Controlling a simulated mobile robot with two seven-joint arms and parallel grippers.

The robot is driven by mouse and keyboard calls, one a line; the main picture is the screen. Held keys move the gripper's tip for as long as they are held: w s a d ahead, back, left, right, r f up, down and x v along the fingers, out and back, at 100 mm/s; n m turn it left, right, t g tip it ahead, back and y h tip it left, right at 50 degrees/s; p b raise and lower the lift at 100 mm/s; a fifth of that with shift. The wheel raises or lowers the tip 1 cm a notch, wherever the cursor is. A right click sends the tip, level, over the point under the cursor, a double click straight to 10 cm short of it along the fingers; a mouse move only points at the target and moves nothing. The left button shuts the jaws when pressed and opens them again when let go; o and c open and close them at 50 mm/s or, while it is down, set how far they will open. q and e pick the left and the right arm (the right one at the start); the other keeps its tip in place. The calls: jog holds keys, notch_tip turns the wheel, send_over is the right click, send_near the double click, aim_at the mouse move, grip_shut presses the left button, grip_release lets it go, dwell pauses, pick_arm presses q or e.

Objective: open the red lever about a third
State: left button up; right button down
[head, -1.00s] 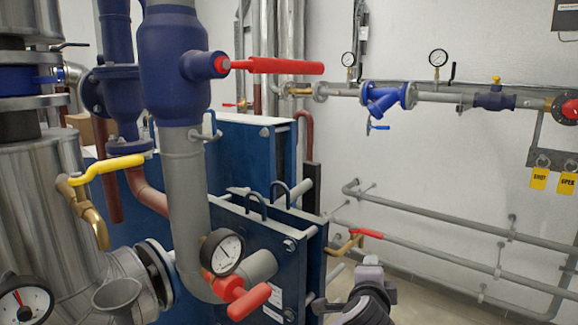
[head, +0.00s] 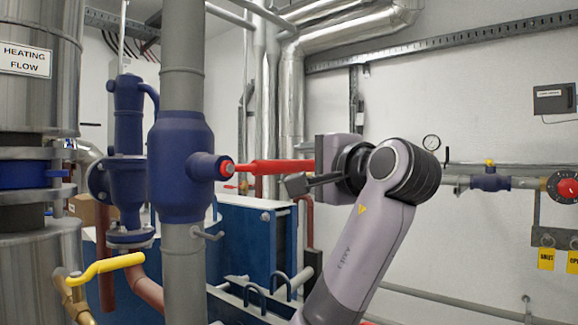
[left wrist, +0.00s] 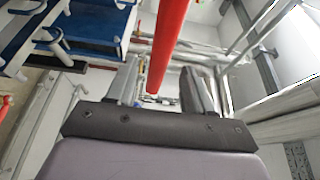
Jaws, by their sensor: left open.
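The red lever (head: 265,167) sticks out level to the right from the dark blue valve body (head: 180,165) on the grey vertical pipe. My left gripper (head: 292,178) is at the lever's outer end, reaching toward it from the right. In the left wrist view the red lever (left wrist: 170,40) runs down from the top, and its free end lies between the two spread fingers (left wrist: 162,75). The left gripper is open. I cannot tell whether a finger touches the lever. My right gripper is in neither view.
A yellow lever (head: 105,268) is at the lower left, beside the metal tank (head: 38,265). A blue plate exchanger (head: 250,235) stands below and behind the red lever.

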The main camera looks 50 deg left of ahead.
aim_at(296, 167)
pick_arm(q)
jog(key=p+x, duration=0.1)
jog(key=x, duration=0.4)
jog(key=shift+a, duration=0.15)
jog(key=shift+w+a+p, duration=0.25)
jog(key=shift+a+p, duration=0.05)
jog(key=shift+a, duration=0.35)
grip_shut()
